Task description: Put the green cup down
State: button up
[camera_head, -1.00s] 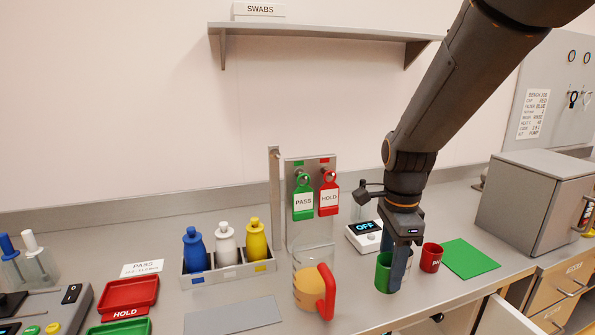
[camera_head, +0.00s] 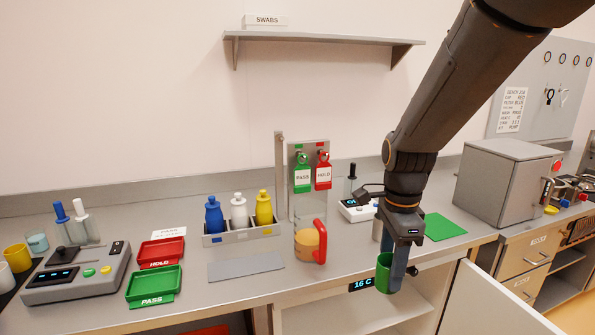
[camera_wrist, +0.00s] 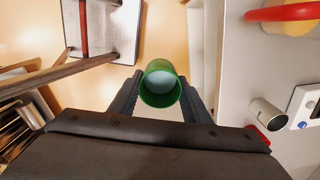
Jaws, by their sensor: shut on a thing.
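My gripper (camera_head: 393,275) is shut on the green cup (camera_head: 382,272). The cup hangs upright in the air in front of the counter's front edge, before an open cabinet (camera_head: 345,312) under the counter. In the wrist view the green cup (camera_wrist: 161,88) sits between the two fingers, seen from above, with a pale inside and the tan floor around it. A flat green mat (camera_head: 445,226) lies bare on the counter to the right of my arm. A red cup (camera_wrist: 258,133) shows only in part in the wrist view.
The cabinet's white door (camera_head: 490,302) stands open at lower right, near my gripper. A display (camera_head: 362,284) reads about 16 C.

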jog(key=shift+s+f, duration=0.2)
jog(key=shift+w+f+n, duration=0.5)
jog(key=shift+f+n, duration=0.1)
jog(key=shift+f, duration=0.3)
jog(key=w+f+n, duration=0.2)
jog(key=f+n, duration=0.6)
jog(key=f, duration=0.3)
jog(key=w+f+n+b, duration=0.1)
jog(key=w+f+n, duration=0.1)
jog(key=f+n, duration=0.6)
notch_tip(320, 180, down, 4)
jog(key=shift+r+n, duration=0.1)
jog(key=shift+n, duration=0.2)
jog(key=shift+s+a, duration=0.1)
jog(key=shift+s, duration=0.05)
